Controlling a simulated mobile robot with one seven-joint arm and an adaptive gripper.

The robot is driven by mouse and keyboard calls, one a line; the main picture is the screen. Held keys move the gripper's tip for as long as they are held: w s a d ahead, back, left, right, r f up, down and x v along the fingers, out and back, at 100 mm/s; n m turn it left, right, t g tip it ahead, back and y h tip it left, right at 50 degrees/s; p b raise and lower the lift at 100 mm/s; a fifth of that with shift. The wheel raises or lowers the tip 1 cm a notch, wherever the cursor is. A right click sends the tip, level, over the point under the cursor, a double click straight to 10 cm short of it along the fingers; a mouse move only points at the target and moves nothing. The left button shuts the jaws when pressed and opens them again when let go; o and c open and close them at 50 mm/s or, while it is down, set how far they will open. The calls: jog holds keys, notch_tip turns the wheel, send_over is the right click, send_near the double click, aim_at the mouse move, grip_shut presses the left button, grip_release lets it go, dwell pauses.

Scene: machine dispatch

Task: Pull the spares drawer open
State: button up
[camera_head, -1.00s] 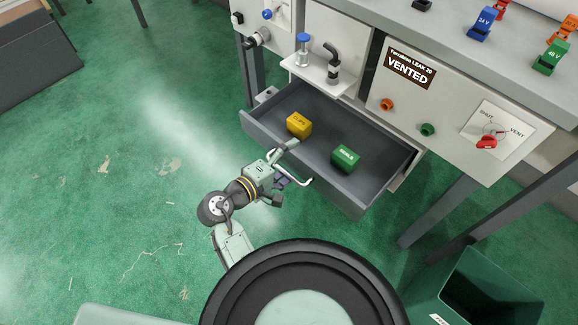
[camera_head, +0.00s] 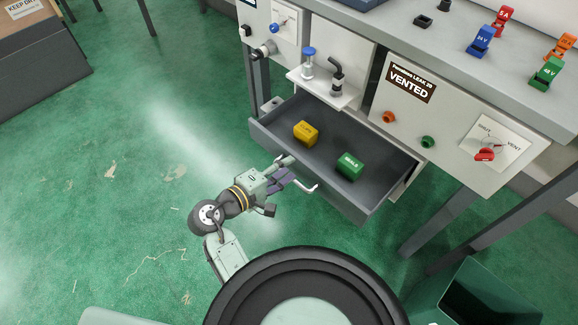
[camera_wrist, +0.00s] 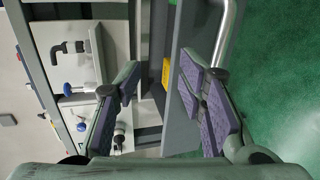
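The grey spares drawer (camera_head: 335,195) stands pulled well out from under the bench. A yellow block (camera_head: 306,133) and a green block (camera_head: 349,166) lie in it. Its pale bar handle (camera_head: 308,187) is on the front face. My gripper (camera_head: 284,178) is at the drawer front, left of the handle's middle, with its fingers apart. In the wrist view my gripper (camera_wrist: 160,80) is open with purple pads. The drawer front (camera_wrist: 185,75) shows between the fingers and the handle (camera_wrist: 228,35) passes behind the right finger. I see no grip on it.
A shelf with a blue-capped valve (camera_head: 308,62) juts out above the drawer. A panel marked VENTED (camera_head: 408,82) is to the right. A dark green bin (camera_head: 470,295) stands at lower right. The green floor at left is clear.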

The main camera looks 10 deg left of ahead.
jog(key=f+p+v, duration=0.1)
jog(key=p+v, duration=0.3)
jog(key=v, duration=0.5)
jog(key=shift+s+a, duration=0.15)
jog(key=shift+s, duration=0.25)
jog(key=shift+f, duration=0.15)
jog(key=shift+p, duration=0.6)
dwell(0.4)
